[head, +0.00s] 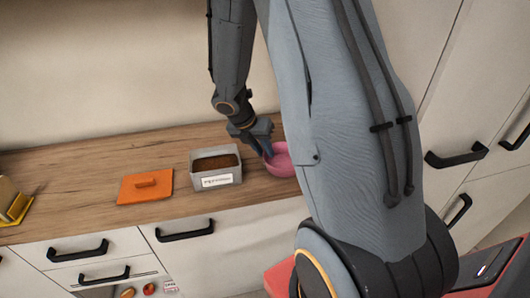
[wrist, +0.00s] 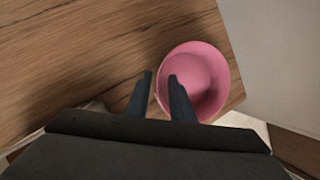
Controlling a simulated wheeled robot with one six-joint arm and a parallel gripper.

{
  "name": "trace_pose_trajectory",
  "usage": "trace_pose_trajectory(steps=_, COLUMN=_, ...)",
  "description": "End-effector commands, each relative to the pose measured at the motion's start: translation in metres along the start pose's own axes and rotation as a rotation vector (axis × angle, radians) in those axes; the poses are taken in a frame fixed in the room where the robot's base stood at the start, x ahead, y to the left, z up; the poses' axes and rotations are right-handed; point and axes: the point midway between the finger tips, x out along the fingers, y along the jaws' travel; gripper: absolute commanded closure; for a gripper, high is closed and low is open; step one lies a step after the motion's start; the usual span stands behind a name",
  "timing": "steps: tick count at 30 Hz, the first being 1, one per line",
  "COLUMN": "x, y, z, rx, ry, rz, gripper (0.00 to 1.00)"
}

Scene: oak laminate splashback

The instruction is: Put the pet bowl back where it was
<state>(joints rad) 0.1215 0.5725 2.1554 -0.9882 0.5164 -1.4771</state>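The pink pet bowl (head: 283,165) stands on the wooden counter near its right end, partly hidden behind my arm in the head view. In the wrist view the bowl (wrist: 208,75) looks empty. My gripper (head: 266,152) points down at the bowl's left side. In the wrist view my gripper (wrist: 161,74) has its fingers apart, with the bowl's left rim between them. The right finger overlaps the inside of the bowl and the left finger is outside it. A gap shows between the fingers; contact with the rim cannot be made out.
A grey container (head: 217,179) with brown contents and a white label stands just left of the bowl. An orange lid (head: 146,186) lies further left. A yellow item (head: 16,208) is at the far left. The wooden counter (head: 80,172) is clear behind the lid.

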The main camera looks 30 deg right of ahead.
Motion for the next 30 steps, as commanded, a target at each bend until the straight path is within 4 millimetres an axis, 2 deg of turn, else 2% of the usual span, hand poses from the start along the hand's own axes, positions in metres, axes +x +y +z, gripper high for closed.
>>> trace_pose_trajectory(steps=12, x=-0.079, y=0.001, z=0.001, rx=-0.001, ry=-0.003, rz=0.004, gripper=0.79)
trace_pose_trajectory(steps=16, x=-0.096, y=0.001, z=0.001, rx=0.001, ry=-0.002, rz=0.003, gripper=0.79)
trace_pose_trajectory(steps=22, x=-0.109, y=0.0, z=-0.003, rx=0.031, ry=0.007, rz=0.006, gripper=0.79)
trace_pose_trajectory(steps=26, x=-0.114, y=-0.004, z=-0.021, rx=0.225, ry=0.049, rz=0.026, gripper=0.79)
trace_pose_trajectory(steps=30, x=-0.123, y=-0.011, z=-0.058, rx=0.639, ry=0.146, rz=0.049, gripper=0.79)
